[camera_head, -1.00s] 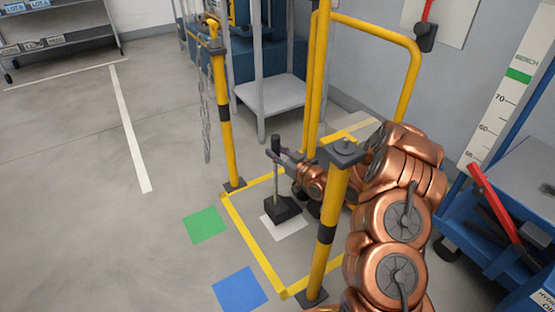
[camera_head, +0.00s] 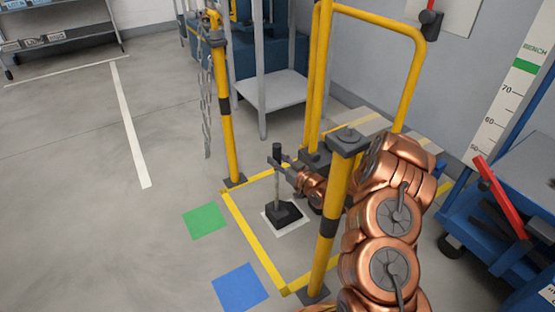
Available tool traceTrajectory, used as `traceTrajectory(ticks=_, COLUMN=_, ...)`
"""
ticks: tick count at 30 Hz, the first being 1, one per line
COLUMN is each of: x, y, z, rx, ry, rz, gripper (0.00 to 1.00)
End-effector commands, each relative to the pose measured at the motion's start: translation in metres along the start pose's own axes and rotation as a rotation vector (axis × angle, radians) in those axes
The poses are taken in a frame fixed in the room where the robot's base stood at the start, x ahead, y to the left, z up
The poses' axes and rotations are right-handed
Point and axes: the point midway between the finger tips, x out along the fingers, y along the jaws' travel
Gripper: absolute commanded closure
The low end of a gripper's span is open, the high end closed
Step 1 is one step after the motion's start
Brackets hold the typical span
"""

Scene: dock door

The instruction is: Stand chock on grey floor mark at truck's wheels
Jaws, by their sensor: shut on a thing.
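The chock (camera_head: 284,213) is a black block with an upright grey rod and dark grip on top. It stands upright over the pale grey floor mark (camera_head: 268,226), whose edges show around its base. I cannot tell whether its base touches the floor. My gripper (camera_head: 277,163) is shut on the upper part of the chock's rod, reaching in from the right. The truck's wheels are not clearly visible; my arm and a yellow post cover the area right of the chock.
Yellow tape (camera_head: 252,240) frames the mark. A near yellow post (camera_head: 330,215) and a far one (camera_head: 224,110) stand at its edges. Green (camera_head: 205,220) and blue (camera_head: 240,287) floor squares lie outside the tape. A blue cart (camera_head: 490,225) is at right. Floor at left is clear.

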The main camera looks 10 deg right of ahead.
Motion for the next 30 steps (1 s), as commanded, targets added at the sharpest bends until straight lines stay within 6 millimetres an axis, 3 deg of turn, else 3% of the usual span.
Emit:
traceTrajectory(ticks=2, x=0.0, y=0.0, z=0.0, rx=-0.001, ry=0.003, rz=0.0, gripper=1.0)
traceTrajectory(ticks=3, x=0.0, y=0.0, z=0.001, rx=-0.001, ry=0.002, rz=0.0, gripper=0.68)
traceTrajectory(ticks=10, x=0.0, y=0.0, z=0.002, rx=0.0, ry=0.001, rz=0.001, gripper=0.44)
traceTrajectory(ticks=23, x=0.0, y=0.0, z=-0.001, rx=0.0, ry=0.0, rz=0.001, gripper=0.44)
traceTrajectory(ticks=30, x=-0.027, y=0.001, z=-0.003, rx=0.004, ry=-0.002, rz=0.003, gripper=0.44)
